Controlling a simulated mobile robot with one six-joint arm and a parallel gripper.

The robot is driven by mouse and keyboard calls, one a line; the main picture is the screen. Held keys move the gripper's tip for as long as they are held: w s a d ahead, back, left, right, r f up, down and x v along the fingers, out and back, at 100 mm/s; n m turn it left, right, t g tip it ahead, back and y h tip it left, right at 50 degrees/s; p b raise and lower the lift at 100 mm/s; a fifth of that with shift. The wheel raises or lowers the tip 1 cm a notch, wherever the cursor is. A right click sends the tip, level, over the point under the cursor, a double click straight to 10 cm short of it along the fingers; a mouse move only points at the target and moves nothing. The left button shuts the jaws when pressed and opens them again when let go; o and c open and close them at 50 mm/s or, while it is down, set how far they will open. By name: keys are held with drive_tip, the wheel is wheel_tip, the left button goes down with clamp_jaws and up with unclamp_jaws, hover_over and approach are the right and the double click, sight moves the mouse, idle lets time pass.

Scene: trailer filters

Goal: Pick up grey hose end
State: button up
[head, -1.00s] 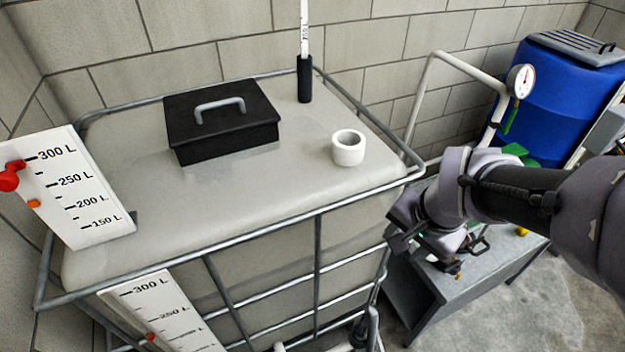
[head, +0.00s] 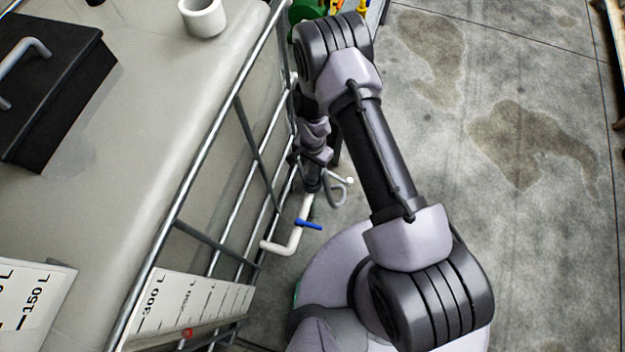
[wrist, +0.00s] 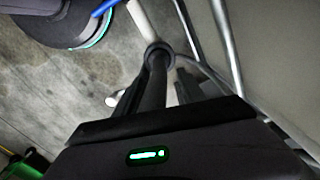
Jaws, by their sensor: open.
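The grey hose (head: 338,198) is a curved tube beside the tank frame in the head view, with its pale hose end (head: 349,181) just right of my gripper (head: 313,160). In the wrist view, a short pale piece that looks like the hose end (wrist: 114,98) shows left of the dark central pipe, partly behind my gripper (wrist: 157,88). A grey curve of hose (wrist: 205,72) shows on the right. My gripper points down, open, with its dark fingers around or above the dark pipe; I cannot tell which. It does not hold the hose end.
A white pipe (head: 292,235) with a blue valve handle (head: 309,224) runs close below my gripper. The metal cage (head: 238,105) of the large tank (head: 130,130) stands close on the left. Open concrete floor (head: 470,190) lies to the right.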

sight(312, 174)
drive_tip(key=f+b, duration=0.1)
drive_tip(key=f, duration=0.1)
drive_tip(key=f+b, duration=0.1)
drive_tip(key=f, duration=0.3)
drive_tip(key=shift+s+a+b, duration=0.2)
drive_tip(key=shift+s+b, duration=0.1)
drive_tip(key=shift+b, duration=0.1)
drive_tip(key=shift+r, duration=0.15)
clamp_jaws()
idle(0.7)
